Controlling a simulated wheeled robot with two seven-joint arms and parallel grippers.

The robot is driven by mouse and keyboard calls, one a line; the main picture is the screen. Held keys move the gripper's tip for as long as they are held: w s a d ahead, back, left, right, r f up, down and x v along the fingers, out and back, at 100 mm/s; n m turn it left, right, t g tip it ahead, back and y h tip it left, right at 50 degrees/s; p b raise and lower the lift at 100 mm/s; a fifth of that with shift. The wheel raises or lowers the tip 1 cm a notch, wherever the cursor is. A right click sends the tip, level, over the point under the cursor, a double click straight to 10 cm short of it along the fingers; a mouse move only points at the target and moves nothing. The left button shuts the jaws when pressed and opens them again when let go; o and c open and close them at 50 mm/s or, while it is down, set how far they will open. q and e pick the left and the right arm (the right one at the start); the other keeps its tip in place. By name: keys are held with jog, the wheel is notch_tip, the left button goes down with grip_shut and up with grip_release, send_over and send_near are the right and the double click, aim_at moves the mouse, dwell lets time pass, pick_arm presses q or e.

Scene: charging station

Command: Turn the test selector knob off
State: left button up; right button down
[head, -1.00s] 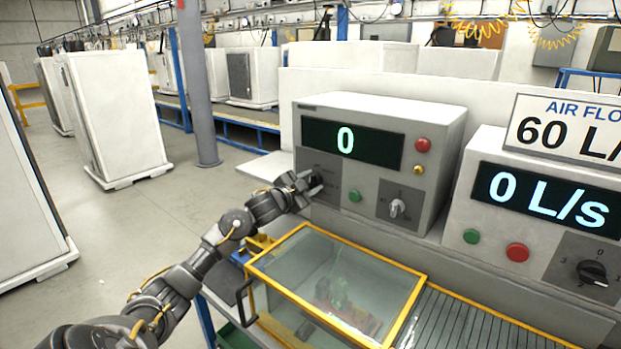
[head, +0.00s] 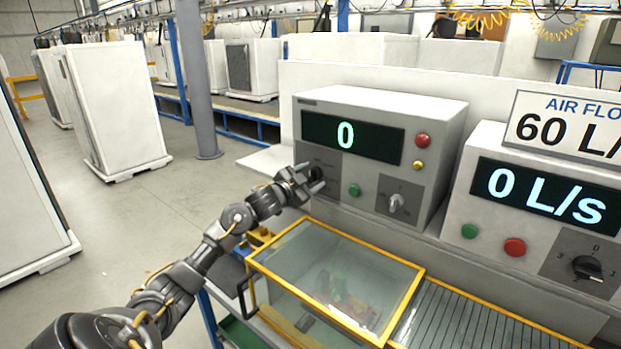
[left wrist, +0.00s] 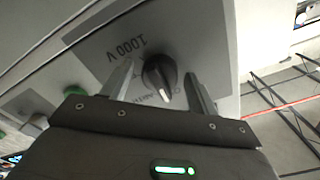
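A tester box (head: 385,103) with a display reading 0 stands on the bench. A black selector knob (left wrist: 158,76) sits on its grey lower-left panel, beside the print "1000 V", which is upside down in the left wrist view. The knob's white mark is at its lower edge there; the smaller lettering is hard to read. My left gripper (head: 312,180) is at this panel and partly hides the knob in the head view. In the left wrist view its fingers (left wrist: 162,88) are open, one each side of the knob, with visible gaps. My right gripper is out of view.
The tester also has a grey knob (head: 396,203), a green button (head: 354,190) and a red button (head: 423,140). A yellow-framed glass-topped case (head: 335,275) lies below my left forearm's right side. An air-flow box (head: 545,195) stands to the right.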

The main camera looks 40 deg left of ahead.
pick_arm(q)
jog(key=shift+s+f+b, duration=0.1)
jog(key=shift+s+b, duration=0.2)
jog(key=shift+s, duration=0.2)
jog(key=s+b, duration=0.3)
jog(key=s, duration=0.7)
jog(key=shift+w+d, duration=0.15)
jog(key=shift+d, duration=0.05)
